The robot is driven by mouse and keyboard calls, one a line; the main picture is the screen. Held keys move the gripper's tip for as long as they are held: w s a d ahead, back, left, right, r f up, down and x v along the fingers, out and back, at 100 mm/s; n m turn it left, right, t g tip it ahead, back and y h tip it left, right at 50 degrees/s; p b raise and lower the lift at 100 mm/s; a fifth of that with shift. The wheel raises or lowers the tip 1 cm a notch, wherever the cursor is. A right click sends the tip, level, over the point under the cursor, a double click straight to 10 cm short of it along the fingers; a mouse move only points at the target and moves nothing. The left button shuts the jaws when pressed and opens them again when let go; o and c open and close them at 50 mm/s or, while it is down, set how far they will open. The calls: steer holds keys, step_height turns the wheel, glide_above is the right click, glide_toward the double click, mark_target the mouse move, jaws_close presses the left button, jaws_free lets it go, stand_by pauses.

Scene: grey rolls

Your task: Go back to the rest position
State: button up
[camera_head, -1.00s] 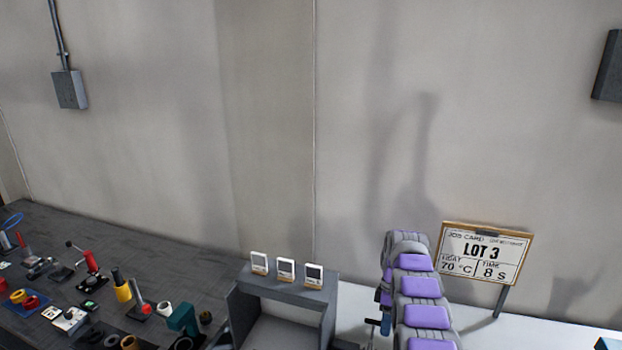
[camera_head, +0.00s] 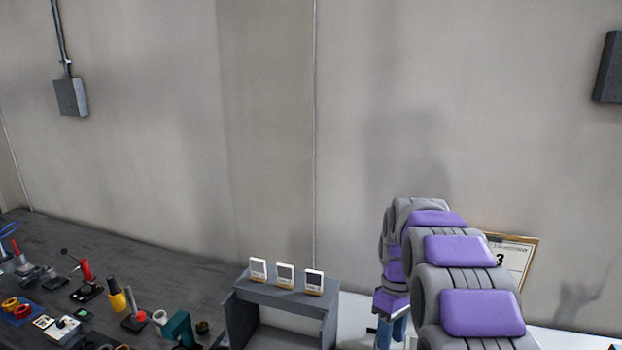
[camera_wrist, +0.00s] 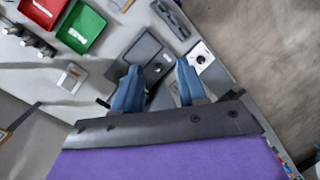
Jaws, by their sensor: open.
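My arm, grey with purple pads, rises at the lower right of the head view and folds over on itself. My gripper shows in the wrist view (camera_wrist: 157,88) with two blue fingers spread apart and nothing between them. It is above a light worktop (camera_wrist: 100,55). In the head view only a small blue part shows below the arm, and the fingertips are hidden.
A job card board (camera_head: 513,262) stands behind my arm, partly covered by it. A grey shelf (camera_head: 285,290) carries three small white devices. A dark bench (camera_head: 110,255) at left holds several tools. In the wrist view, red (camera_wrist: 42,10) and green (camera_wrist: 80,27) trays lie at upper left.

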steer(key=s+a+r+m+b, duration=0.1)
steer(key=s+m, duration=0.1)
steer(key=s, duration=0.7)
steer(key=s+a+r+m+b, duration=0.1)
steer(key=s+a+m+b, duration=0.1)
steer(key=s, duration=0.7)
steer(key=s+f+m+b, duration=0.1)
steer(key=s+f, duration=0.2)
steer(key=s, duration=0.6)
steer(key=s+f+m+t+b, duration=0.1)
steer(key=s+f+m, duration=0.1)
steer(key=s, duration=0.7)
steer(key=shift+a+f+m+h, duration=0.3)
steer(key=shift+a+f, duration=0.05)
steer(key=shift+f, duration=0.2)
steer(key=shift+d, duration=0.15)
